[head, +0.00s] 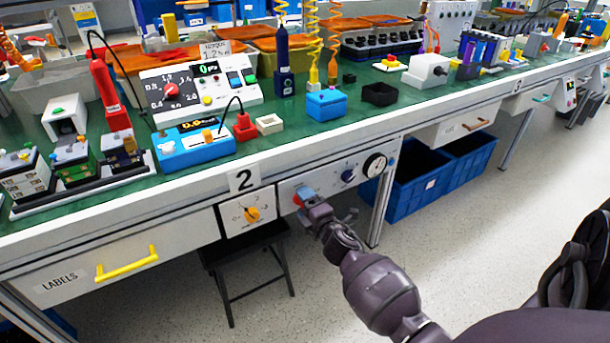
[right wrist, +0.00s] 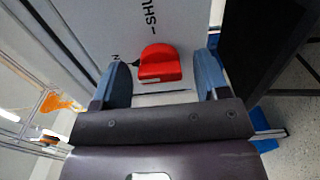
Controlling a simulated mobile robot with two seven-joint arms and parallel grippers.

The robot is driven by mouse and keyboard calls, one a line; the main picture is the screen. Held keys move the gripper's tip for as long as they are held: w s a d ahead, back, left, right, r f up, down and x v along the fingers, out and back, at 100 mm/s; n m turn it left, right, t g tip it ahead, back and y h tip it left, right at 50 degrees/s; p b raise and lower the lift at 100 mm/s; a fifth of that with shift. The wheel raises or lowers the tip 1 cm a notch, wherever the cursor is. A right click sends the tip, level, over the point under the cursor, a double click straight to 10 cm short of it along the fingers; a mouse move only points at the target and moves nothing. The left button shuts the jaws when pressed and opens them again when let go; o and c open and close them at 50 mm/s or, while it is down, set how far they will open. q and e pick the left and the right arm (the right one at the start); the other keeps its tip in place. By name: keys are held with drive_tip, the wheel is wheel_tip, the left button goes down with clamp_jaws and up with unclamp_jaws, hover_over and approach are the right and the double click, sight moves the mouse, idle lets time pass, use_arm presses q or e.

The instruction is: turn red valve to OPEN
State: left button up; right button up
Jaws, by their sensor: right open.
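The red valve (right wrist: 160,64) is a rounded red knob on a pale panel, seen near the middle of the right wrist view. Dark lettering reading in part "SHU" is printed beside it; the rest of the label is cut off or hidden. My right gripper (head: 306,193) is at the grey panel under the bench's front edge. In the right wrist view its two blue fingers are open, one on each side of the valve, with visible gaps. In the head view the gripper hides most of the valve. My left gripper is not in view.
An orange rotary switch (head: 252,214) on a white plate is left of the valve. A black stool (head: 250,258) and blue crates (head: 415,185) stand below the bench.

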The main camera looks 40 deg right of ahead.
drive_tip(key=p+v, duration=0.1)
drive_tip(key=v, duration=0.9)
drive_tip(key=shift+s, duration=0.4)
